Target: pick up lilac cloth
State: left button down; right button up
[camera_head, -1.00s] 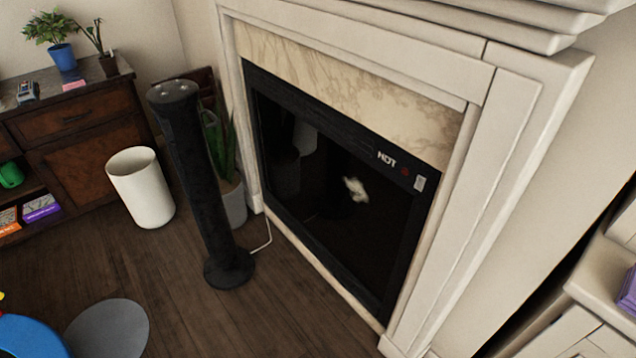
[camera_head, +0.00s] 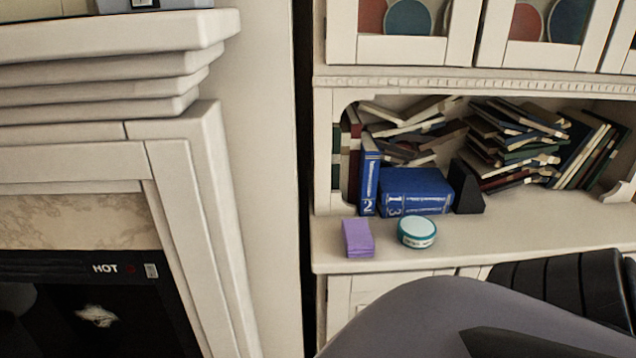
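A lilac block-like thing, which looks like the folded lilac cloth (camera_head: 357,238), lies on the front left part of the cream cabinet's shelf (camera_head: 480,243). It sits just left of a round teal-and-white tin (camera_head: 416,231), with a small gap between them. Neither of my grippers shows in the head view, so I cannot see whether they are open or shut.
Blue books (camera_head: 415,190) and a dark bookend (camera_head: 466,187) stand behind the cloth, with tumbled books (camera_head: 515,140) to the right. A fireplace surround (camera_head: 190,200) is at left. A grey chair-like back (camera_head: 430,318) blocks the lower right foreground.

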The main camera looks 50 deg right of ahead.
aim_at(359, 242)
jog(key=z, duration=1.9)
